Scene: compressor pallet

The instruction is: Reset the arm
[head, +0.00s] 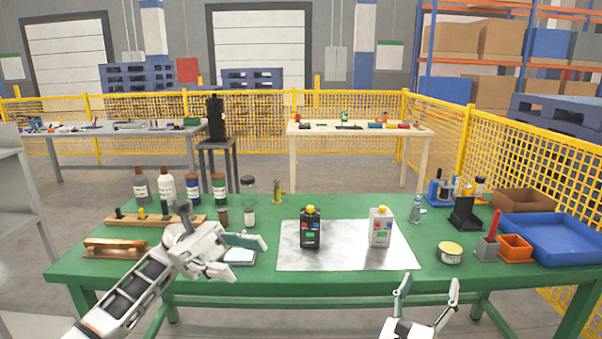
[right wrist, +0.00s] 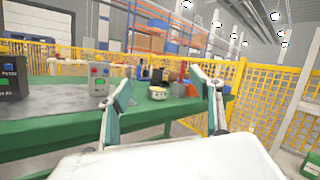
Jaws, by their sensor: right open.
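My left arm reaches in from the left. Its gripper (head: 248,259) is over the front left of the green table (head: 330,275), fingers apart, with nothing visibly held. My right gripper (head: 431,281) is at the table's front edge, right of the middle, fingers spread and empty. It also shows in the right wrist view (right wrist: 160,84), with nothing between the fingers. A black device (head: 310,232) and a white device (head: 380,228), each with a yellow top, stand upright on a pale mat (head: 345,259), apart from both grippers.
A wooden rack (head: 190,221), several bottles (head: 166,186) and a brass-coloured block (head: 114,247) are near my left arm. A round tin (head: 450,253), an orange bin (head: 515,247) and a blue tray (head: 568,236) stand right. Yellow mesh fencing (head: 520,165) runs behind.

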